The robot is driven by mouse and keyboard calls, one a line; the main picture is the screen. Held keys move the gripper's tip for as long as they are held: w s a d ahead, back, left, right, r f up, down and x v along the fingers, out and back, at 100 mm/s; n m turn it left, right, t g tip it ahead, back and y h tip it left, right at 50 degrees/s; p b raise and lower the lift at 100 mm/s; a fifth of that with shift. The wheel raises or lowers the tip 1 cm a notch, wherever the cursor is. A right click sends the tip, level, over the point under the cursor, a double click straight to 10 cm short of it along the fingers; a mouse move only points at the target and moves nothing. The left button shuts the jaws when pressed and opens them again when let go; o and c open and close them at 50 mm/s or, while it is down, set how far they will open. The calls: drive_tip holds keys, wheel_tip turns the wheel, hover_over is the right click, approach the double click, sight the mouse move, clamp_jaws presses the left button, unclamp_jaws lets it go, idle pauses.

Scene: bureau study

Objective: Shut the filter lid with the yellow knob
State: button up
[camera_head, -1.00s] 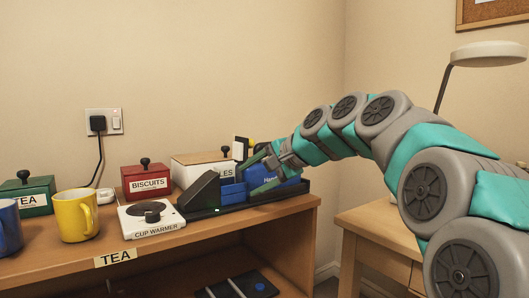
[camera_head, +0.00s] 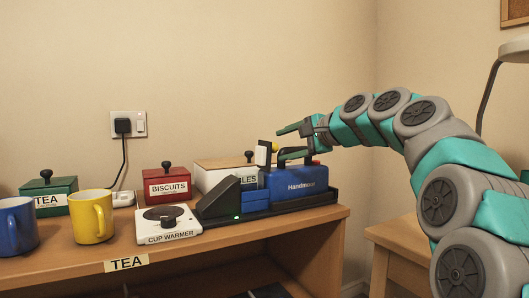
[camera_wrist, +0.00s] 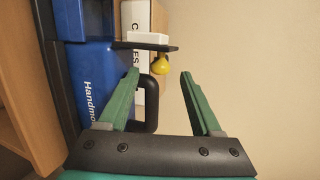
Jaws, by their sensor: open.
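The blue handheld vacuum (camera_head: 297,183), lettered "Handmo…", lies in a dark dock (camera_head: 305,203) on the wooden shelf. Its filter lid (camera_head: 267,152) stands upright, open, a thin dark plate with a white part (camera_head: 260,156) on its left side. The yellow knob (camera_head: 275,147) sticks out from the lid's right face; it also shows in the wrist view (camera_wrist: 160,65). My gripper (camera_head: 284,143) is open and empty above the vacuum, its fingertips just right of the knob. In the wrist view the knob lies ahead, between the lines of the two green fingers, apart from both.
A black handle loop (camera_wrist: 158,92) of the vacuum is close to one finger. A white box (camera_head: 222,177) stands behind, with a red biscuit tin (camera_head: 166,184), cup warmer (camera_head: 160,224) and yellow mug (camera_head: 92,216) to the left.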

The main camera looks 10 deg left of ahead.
sight(267, 150)
drive_tip(key=shift+x, duration=3.9)
clamp_jaws()
